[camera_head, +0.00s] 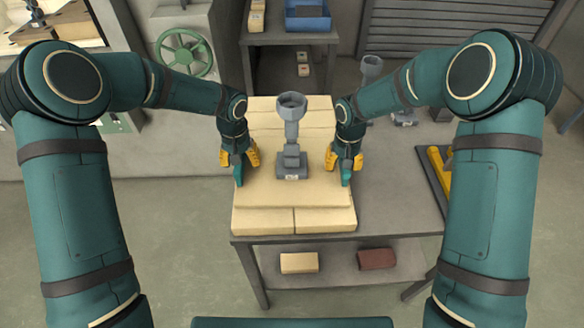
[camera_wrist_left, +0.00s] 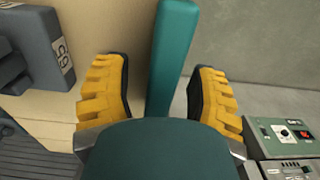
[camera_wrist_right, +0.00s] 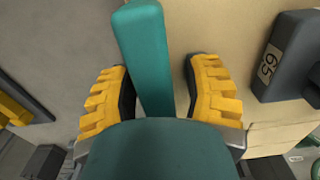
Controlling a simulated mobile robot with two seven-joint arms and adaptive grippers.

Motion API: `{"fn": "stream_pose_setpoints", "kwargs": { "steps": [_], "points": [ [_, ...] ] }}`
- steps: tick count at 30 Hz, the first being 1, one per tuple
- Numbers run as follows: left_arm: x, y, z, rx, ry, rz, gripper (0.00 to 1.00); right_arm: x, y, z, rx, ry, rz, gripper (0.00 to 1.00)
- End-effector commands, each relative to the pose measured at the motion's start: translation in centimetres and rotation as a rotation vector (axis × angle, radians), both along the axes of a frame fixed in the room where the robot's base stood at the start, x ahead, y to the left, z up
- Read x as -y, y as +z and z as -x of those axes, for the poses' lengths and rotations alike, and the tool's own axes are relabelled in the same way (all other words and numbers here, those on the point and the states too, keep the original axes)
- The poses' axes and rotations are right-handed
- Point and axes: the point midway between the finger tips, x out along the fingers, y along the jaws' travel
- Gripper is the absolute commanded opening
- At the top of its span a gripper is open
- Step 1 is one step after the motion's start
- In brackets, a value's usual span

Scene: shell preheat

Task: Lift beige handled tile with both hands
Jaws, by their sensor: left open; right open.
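The beige tile (camera_head: 263,190) lies flat on a stack of beige blocks, with a teal handle at each side. My left gripper (camera_head: 240,160) is at the left handle (camera_head: 239,176). In the left wrist view, its open yellow fingers stand on either side of that teal handle (camera_wrist_left: 171,55), with gaps. My right gripper (camera_head: 345,162) is at the right handle (camera_head: 346,178). In the right wrist view, its open fingers flank the teal handle (camera_wrist_right: 145,55), also with gaps. A grey shell-like piece with a cup top (camera_head: 291,130) stands upright on the tile.
The grey table (camera_head: 395,190) has free room right of the blocks. A tray with yellow bars (camera_head: 438,172) lies at its right edge. Another grey cup-topped piece (camera_head: 371,70) stands behind my right arm. A shelf below holds a beige block (camera_head: 299,263) and a brown block (camera_head: 376,259).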

Motion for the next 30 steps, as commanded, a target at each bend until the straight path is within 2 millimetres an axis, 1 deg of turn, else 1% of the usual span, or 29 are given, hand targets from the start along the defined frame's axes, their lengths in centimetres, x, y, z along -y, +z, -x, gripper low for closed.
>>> {"fn": "stream_pose_setpoints", "kwargs": {
  "steps": [5, 6, 8, 9, 10, 24, 30],
  "points": [
    [-0.01, 0.01, 0.00, 0.000, 0.000, 0.000, 0.56, 0.00, 0.01, 0.01, 0.000, 0.000, 0.000, 0.47],
    [-0.01, 0.02, 0.00, 0.000, 0.000, 0.000, 0.42, 0.01, 0.02, 0.01, 0.000, 0.000, 0.000, 0.33],
    [-0.01, 0.03, 0.00, 0.000, 0.000, 0.000, 0.21, 0.00, 0.02, 0.01, 0.000, 0.000, 0.000, 0.12],
    [-0.01, 0.03, 0.00, 0.000, 0.000, 0.000, 0.07, 0.00, 0.03, 0.00, 0.000, 0.000, 0.000, 0.00],
    [-0.01, 0.03, 0.00, 0.000, 0.000, 0.000, 0.00, 0.00, 0.03, 0.00, 0.000, 0.000, 0.000, 0.00],
    [0.02, 0.19, -0.07, 0.003, 0.000, 0.000, 0.00, -0.01, 0.07, -0.04, 0.001, 0.000, 0.000, 0.00],
    [0.02, 0.71, -0.07, 0.003, 0.000, 0.000, 0.00, -0.02, 0.57, -0.02, 0.001, 0.000, 0.000, 0.00]
  ]
}}
